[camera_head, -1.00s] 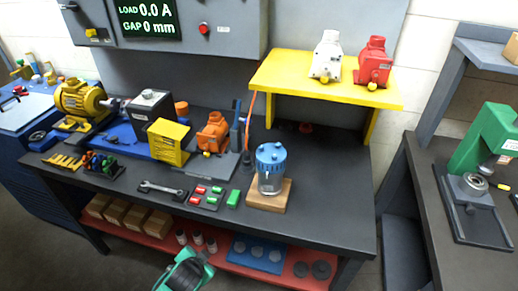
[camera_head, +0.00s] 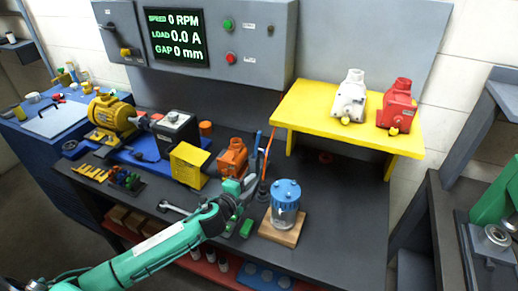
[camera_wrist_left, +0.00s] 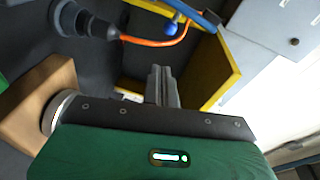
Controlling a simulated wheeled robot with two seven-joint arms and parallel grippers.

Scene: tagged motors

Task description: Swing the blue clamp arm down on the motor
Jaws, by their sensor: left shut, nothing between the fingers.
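The orange motor (camera_head: 232,155) sits on a grey fixture on the dark bench. The blue clamp arm (camera_head: 258,139) stands upright just to the right of it. A blue bar with a blue ball (camera_wrist_left: 181,17), apparently the clamp arm, shows at the top of the wrist view. My left gripper (camera_head: 252,184) reaches in front of the fixture, below the clamp arm and apart from it. Its grey fingers (camera_wrist_left: 161,85) are shut and empty. The gripper hides the front of the fixture. My right gripper is not in view.
A yellow box (camera_head: 189,165) is to the left. An orange cord (camera_head: 267,150) hangs by the clamp arm. A yellow shelf (camera_head: 310,110) with white and red motors overhangs at right.

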